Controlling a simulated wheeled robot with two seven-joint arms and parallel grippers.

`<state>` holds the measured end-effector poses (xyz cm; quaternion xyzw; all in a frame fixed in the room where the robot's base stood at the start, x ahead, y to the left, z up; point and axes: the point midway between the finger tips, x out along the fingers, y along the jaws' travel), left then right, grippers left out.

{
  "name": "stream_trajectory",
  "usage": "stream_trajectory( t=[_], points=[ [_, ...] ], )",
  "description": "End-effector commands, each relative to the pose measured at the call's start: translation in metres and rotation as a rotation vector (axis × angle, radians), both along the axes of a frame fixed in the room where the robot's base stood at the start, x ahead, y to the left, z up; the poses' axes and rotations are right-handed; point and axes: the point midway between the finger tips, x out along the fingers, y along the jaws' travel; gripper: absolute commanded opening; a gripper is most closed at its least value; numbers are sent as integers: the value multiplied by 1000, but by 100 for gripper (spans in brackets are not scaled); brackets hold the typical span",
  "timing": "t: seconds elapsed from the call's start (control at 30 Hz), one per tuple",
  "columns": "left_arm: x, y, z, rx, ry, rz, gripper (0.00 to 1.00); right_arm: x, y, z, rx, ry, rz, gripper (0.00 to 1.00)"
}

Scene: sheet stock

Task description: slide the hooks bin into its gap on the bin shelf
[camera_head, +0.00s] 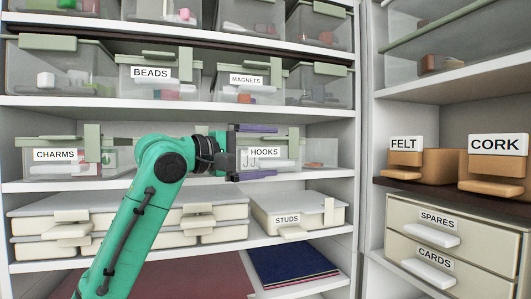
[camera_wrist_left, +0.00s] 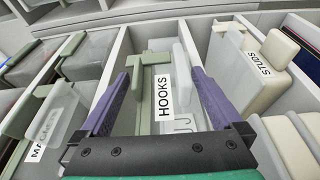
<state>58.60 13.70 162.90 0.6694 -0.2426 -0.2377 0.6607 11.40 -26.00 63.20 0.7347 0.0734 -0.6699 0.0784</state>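The hooks bin (camera_head: 281,163) is a clear bin with a white HOOKS label and green lid parts. It stands on the third shelf from the top, right of the charms bin. How far it sits back in its gap is hard to tell. My left gripper (camera_head: 252,153) is in front of it, with one purple finger above the label and one below. In the left wrist view the hooks bin's label (camera_wrist_left: 162,97) shows between the two spread fingers of my left gripper (camera_wrist_left: 163,62). The fingers look open, with no clear contact. My right gripper is not in view.
The charms bin (camera_head: 89,170) is to the left, and my arm hides the space between. The beads (camera_head: 162,89) and magnets (camera_head: 237,95) bins are above. The studs case (camera_head: 318,217) lies below. The cabinet at right holds felt (camera_head: 437,168) and cork (camera_head: 482,169) boxes.

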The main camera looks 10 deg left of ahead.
Motion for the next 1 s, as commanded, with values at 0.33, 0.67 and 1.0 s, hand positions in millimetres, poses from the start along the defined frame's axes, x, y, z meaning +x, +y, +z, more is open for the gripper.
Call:
stream_trajectory(
  t=[0.33,0.67,1.0],
  points=[
    [0,0,0,0,0,0,100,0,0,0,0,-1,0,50],
    [-3,-2,-1,1,-1,0,100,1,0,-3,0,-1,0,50],
    [-15,-10,-1,0,-1,-1,100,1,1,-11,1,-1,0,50]
  ],
)
